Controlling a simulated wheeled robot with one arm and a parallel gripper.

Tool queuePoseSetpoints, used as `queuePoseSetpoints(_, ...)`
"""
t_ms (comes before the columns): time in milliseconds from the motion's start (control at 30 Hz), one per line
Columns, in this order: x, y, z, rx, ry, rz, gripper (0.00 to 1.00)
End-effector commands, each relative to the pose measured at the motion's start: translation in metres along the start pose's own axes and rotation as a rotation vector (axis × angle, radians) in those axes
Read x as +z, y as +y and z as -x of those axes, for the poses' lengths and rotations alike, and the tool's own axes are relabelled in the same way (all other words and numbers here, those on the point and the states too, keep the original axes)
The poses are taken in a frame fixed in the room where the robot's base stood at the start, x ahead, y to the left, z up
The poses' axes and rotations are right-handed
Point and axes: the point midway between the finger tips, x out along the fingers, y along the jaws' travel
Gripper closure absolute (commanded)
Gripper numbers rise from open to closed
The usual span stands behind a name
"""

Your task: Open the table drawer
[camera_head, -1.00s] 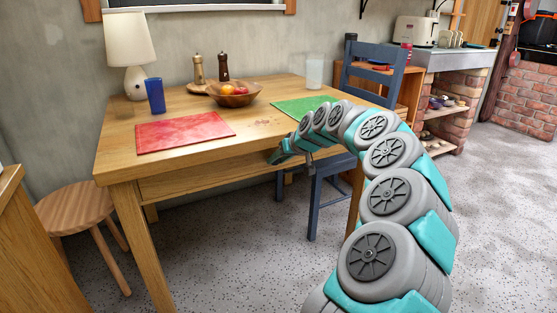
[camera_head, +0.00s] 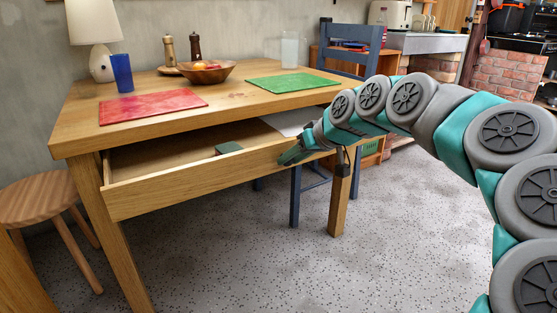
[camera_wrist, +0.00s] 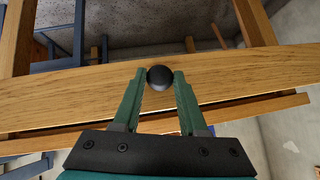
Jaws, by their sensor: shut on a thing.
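The wooden table drawer (camera_head: 205,180) is pulled out of the table (camera_head: 85,122), with its inside showing in the head view. A small dark green item (camera_head: 229,148) and a pale flat item (camera_head: 290,121) lie in it. In the wrist view the drawer front (camera_wrist: 240,75) crosses the picture, with a round black knob (camera_wrist: 160,76) on it. My gripper (camera_wrist: 159,80) is shut on the knob, one green finger on each side. In the head view my gripper (camera_head: 292,154) is at the drawer front, and the knob is hidden there.
A blue chair (camera_head: 350,58) stands behind the table's right end, and a round wooden stool (camera_head: 42,178) is at the left. A lamp, blue cup (camera_head: 122,73), fruit bowl (camera_head: 208,73) and mats are on the tabletop. The floor in front is clear.

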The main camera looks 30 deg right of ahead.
Motion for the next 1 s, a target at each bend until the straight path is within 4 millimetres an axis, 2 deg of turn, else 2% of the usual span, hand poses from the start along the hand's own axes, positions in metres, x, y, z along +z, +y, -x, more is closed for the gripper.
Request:
queuePoseSetpoints(100, 0.016, 0.001, 0.013, 0.001, 0.003, 0.0, 1.0)
queuePoseSetpoints(300, 0.027, 0.001, 0.027, 0.001, 0.003, -0.001, 1.0)
queuePoseSetpoints(800, 0.031, 0.0, 0.032, -0.001, 0.0, -0.001, 1.0)
queuePoseSetpoints(833, 0.031, 0.0, 0.032, -0.001, 0.0, -0.001, 0.56)
queuePoseSetpoints(1000, 0.031, 0.0, 0.032, -0.001, 0.0, -0.001, 0.37)
